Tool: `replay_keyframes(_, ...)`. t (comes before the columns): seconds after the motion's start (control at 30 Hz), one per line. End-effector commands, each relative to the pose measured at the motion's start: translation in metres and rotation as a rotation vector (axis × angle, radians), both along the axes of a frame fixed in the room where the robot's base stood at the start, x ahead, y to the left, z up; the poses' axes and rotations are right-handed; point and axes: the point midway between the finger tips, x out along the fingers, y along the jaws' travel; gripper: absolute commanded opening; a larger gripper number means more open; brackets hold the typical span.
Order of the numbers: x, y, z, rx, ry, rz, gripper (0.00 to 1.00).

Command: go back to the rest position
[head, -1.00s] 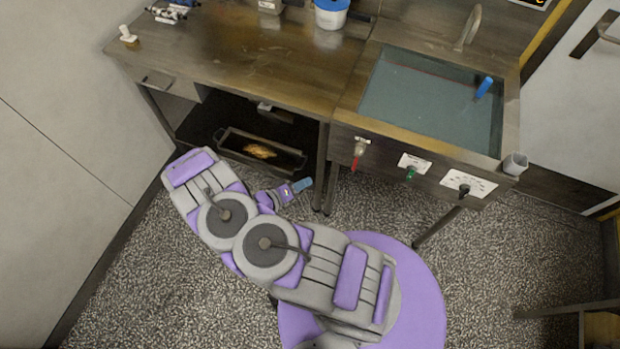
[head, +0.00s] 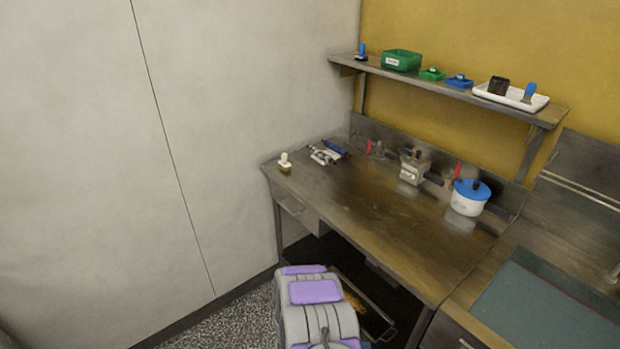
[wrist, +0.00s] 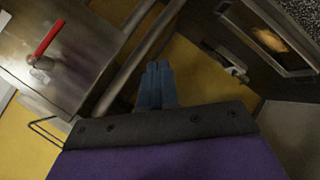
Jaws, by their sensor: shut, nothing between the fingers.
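My gripper (wrist: 156,85) shows in the wrist view as two blue fingers pressed together, with nothing between them. It is down below the bench level, near a steel leg and the sink front with its red-handled valve (wrist: 48,40). In the head view my purple and grey arm stands at the bottom middle, in front of the bench (head: 375,215). My gripper itself is hidden or out of frame there.
A tray (wrist: 275,40) with a brown-gold piece lies under the bench. A loaded shelf (head: 440,82) hangs above. The sink (head: 545,310) is at right.

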Motion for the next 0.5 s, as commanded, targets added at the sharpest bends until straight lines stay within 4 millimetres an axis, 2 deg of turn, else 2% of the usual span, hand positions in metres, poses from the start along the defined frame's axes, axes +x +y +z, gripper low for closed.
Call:
replay_keyframes(0.03,0.016,0.019,0.006,0.087,-0.030,0.018,0.00)
replay_keyframes(0.2,0.058,0.084,0.031,0.362,-0.101,0.095,0.00)
replay_keyframes(0.37,0.085,0.138,0.073,0.597,-0.143,0.173,0.00)
replay_keyframes(0.5,0.096,0.176,0.119,0.778,-0.156,0.248,0.00)
